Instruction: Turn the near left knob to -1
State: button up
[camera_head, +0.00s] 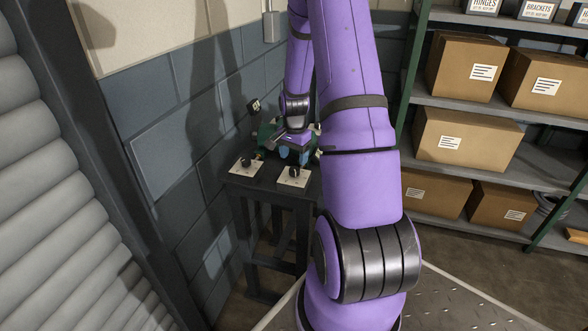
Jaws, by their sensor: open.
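Two black knobs sit on pale dial plates at the near edge of a small dark table (240,181). The near left knob (246,162) is on the left plate (238,172), and another knob (294,172) is on the right plate (286,181). The dial markings are too small to read. My gripper (285,152) is beyond and above the plates, over a green casing (266,132) at the back of the table. Its fingers are small and partly hidden, but it appears open and apart from the near left knob.
A block wall (165,140) stands close to the left of the table and behind it. Shelves with cardboard boxes (465,65) are on the right. My purple arm crosses the middle and hides the table's right side. A small dark tag (254,105) stands behind the left plate.

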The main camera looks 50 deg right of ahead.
aim_at(294, 169)
jog(key=shift+f, duration=2.7)
jog(key=c, duration=0.9)
